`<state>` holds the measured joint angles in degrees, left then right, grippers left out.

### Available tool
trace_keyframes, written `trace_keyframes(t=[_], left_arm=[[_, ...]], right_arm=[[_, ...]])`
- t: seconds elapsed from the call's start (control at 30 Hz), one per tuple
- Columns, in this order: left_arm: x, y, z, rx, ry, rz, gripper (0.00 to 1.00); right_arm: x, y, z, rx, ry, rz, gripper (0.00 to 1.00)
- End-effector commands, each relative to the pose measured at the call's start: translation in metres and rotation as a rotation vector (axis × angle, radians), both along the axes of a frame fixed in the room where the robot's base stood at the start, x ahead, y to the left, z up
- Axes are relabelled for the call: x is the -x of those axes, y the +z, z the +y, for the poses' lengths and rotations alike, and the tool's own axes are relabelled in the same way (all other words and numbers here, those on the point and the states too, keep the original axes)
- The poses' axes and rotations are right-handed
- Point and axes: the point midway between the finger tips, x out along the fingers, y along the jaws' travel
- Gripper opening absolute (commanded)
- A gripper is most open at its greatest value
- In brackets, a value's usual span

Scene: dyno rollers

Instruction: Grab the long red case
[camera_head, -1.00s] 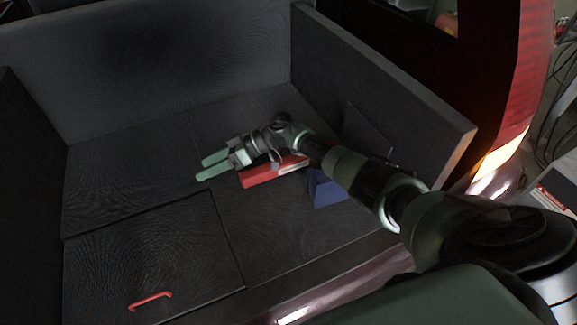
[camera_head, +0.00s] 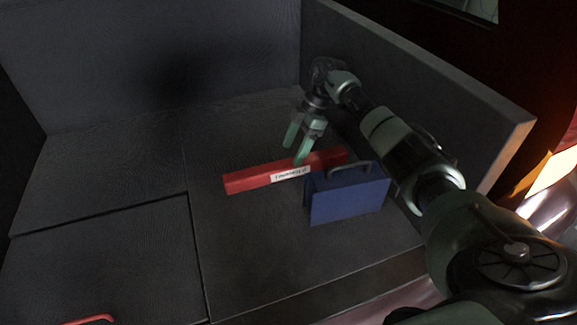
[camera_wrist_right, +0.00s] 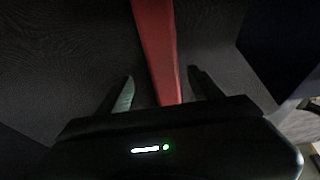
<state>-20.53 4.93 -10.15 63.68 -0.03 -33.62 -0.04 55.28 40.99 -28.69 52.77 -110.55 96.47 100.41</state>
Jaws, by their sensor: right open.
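The long red case (camera_head: 248,179) lies flat on the dark trunk floor, with a white label on its side. Its right end is partly behind a blue case. My right gripper (camera_head: 298,154) is open and points down above the red case, near its middle. In the right wrist view the red case (camera_wrist_right: 156,48) runs lengthwise between the two open fingers (camera_wrist_right: 158,88), with a gap on each side; I cannot tell the exact height above it. My left gripper is not in view.
A blue case (camera_head: 348,196) with a dark handle stands just in front of the red case's right part. The dark trunk side wall (camera_head: 430,75) rises close to the right. A red handle (camera_head: 90,319) is on the floor panel at lower left. The floor left of the case is clear.

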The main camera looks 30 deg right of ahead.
Motion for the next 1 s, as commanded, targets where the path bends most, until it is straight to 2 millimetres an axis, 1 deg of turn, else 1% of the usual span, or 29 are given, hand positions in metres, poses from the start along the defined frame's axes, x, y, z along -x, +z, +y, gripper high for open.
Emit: trace_keyframes(t=[0.13,0.27,0.3,0.33,0.4,0.63,0.67,0.7,0.77,0.8,0.87,0.9,1.0], left_arm=[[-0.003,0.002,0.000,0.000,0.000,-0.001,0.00],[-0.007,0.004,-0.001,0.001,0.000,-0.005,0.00],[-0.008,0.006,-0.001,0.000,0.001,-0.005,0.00],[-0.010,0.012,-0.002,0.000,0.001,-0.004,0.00],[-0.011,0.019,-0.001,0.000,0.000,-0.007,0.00],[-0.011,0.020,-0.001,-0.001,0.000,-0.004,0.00],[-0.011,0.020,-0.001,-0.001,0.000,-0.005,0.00],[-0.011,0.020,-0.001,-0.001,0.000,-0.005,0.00],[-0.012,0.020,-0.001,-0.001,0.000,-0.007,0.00],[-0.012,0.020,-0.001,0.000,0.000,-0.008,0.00],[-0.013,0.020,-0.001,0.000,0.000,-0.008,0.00],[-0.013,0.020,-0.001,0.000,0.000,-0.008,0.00],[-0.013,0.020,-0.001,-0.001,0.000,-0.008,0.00]], right_arm=[[0.001,-0.013,0.007,-0.001,0.002,0.001,0.65],[0.004,-0.031,0.016,-0.004,0.001,0.002,0.65],[0.003,-0.037,0.019,-0.003,0.001,0.001,0.65],[0.002,-0.041,0.020,-0.003,0.001,0.001,0.65],[0.001,-0.047,0.023,-0.004,0.000,-0.001,0.65],[0.001,-0.049,0.023,-0.003,0.000,-0.002,0.65],[0.001,-0.049,0.023,-0.003,0.000,-0.002,0.60],[0.001,-0.049,0.023,-0.003,0.000,-0.002,0.49],[0.001,-0.049,0.023,-0.003,0.000,-0.002,0.32],[0.001,-0.049,0.023,-0.003,0.000,-0.002,0.21],[0.001,-0.049,0.023,-0.003,0.000,-0.002,0.04],[0.001,-0.049,0.023,-0.003,0.000,-0.002,0.00],[0.000,-0.047,0.023,-0.003,0.000,-0.004,0.00]])
